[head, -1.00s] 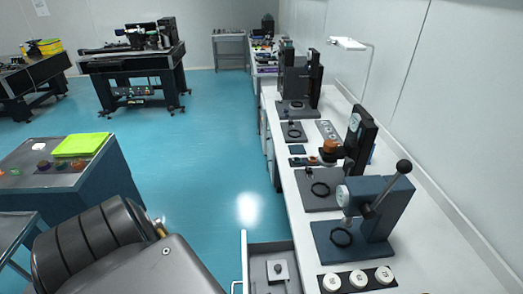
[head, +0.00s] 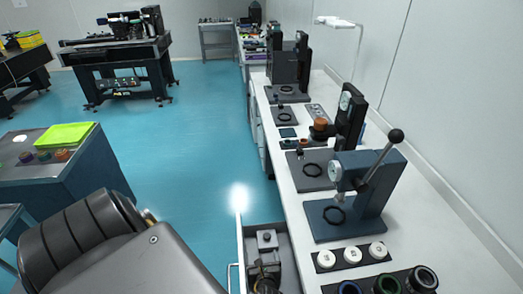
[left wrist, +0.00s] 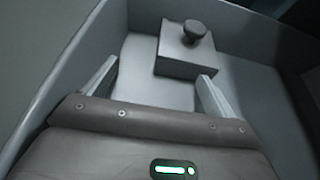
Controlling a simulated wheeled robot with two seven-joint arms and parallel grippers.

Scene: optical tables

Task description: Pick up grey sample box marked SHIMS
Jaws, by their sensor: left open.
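A grey box with a dark round knob on its lid (left wrist: 185,52) sits inside an open grey drawer (left wrist: 60,80) in the left wrist view. No SHIMS marking can be read on it. It also shows in the drawer in the head view (head: 267,241). My left gripper (left wrist: 158,78) is open and empty, with its two pale fingers spread inside the drawer and pointing toward the box. The box lies beyond the fingertips, a little to the right of their middle. In the head view the gripper shows dark at the near part of the drawer. My right gripper is not in view.
The drawer walls stand close around my left gripper. The white bench (head: 300,215) above holds a blue lever press (head: 365,190), white round pieces (head: 351,255) and several dark rings at the near edge. The blue floor (head: 190,140) left of the bench is clear.

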